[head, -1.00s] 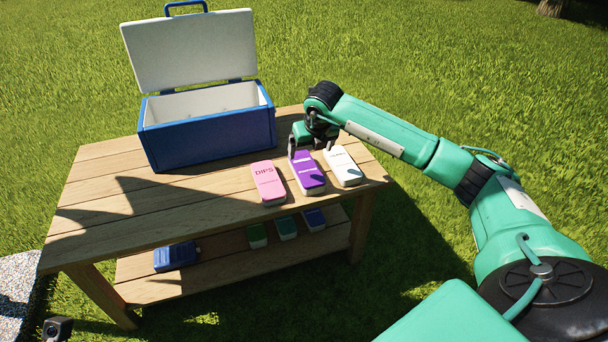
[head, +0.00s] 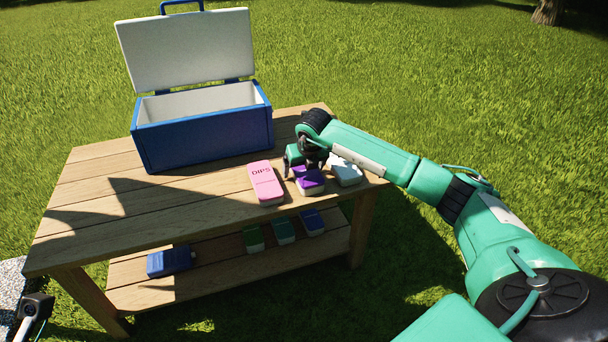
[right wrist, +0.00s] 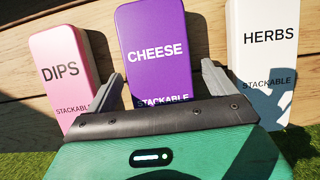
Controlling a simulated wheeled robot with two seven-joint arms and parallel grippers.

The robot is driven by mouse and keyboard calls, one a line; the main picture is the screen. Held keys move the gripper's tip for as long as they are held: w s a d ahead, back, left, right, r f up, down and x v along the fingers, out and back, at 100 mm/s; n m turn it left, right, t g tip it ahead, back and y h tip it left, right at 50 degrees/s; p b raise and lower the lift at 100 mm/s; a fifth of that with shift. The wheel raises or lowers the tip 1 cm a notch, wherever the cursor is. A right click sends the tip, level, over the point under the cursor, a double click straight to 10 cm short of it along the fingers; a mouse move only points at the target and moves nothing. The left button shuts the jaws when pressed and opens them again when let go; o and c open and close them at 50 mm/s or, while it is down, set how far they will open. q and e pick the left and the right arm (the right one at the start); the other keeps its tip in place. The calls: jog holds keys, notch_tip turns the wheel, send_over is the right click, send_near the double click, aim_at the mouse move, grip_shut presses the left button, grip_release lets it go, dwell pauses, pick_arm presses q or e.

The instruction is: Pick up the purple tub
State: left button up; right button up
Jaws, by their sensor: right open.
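The purple tub (head: 309,183) stands near the right end of the wooden table, between a pink tub and a white tub. In the right wrist view its lid reads CHEESE (right wrist: 156,52). My right gripper (head: 304,172) is open over the purple tub and hides part of its top. In the right wrist view the two fingers (right wrist: 160,88) reach to either side of the purple tub's near part. The left finger is close to the pink tub and the right finger is close to the white tub. Whether a finger touches anything cannot be told.
The pink DIPS tub (head: 265,183) and the white HERBS tub (head: 346,172) stand close on either side. An open blue cooler (head: 205,140) is at the table's back left. The lower shelf (head: 215,262) holds several small containers. The table's left part is clear.

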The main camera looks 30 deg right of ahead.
jog(key=c, duration=1.2)
jog(key=shift+r, duration=0.15)
jog(key=shift+c, duration=0.2)
